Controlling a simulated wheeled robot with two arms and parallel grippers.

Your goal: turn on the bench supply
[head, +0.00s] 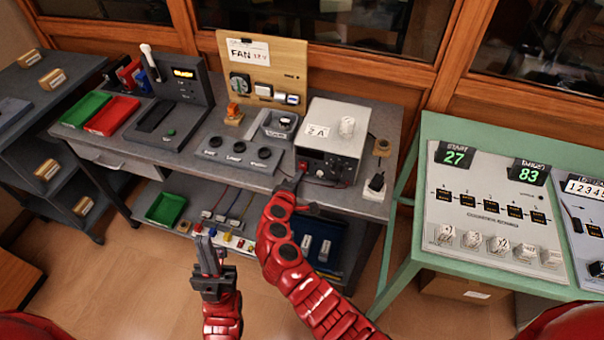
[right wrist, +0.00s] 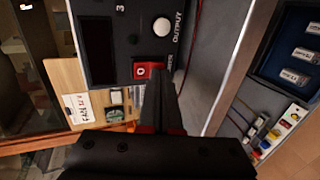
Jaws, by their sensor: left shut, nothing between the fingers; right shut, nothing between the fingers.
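The bench supply (head: 340,125) is a pale grey box with a black front panel, on the right part of the grey bench. Its red power switch (right wrist: 147,71), marked with a white 0, shows in the right wrist view beside a dark display (right wrist: 100,50) and a white output knob (right wrist: 161,27). My right gripper (head: 291,182) is shut and empty, at the lower left of the supply's front. In the right wrist view its fingertips (right wrist: 160,80) are close to the switch; I cannot tell whether they touch. My left gripper (head: 208,250) is shut and empty in front of the bench.
The fan board (head: 282,60) and a panel with several black knobs (head: 237,150) are left of the supply. A black plug (head: 376,183) stands near the bench's right edge. A green table (head: 440,125) with a counter panel is further right. Floor is free in front.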

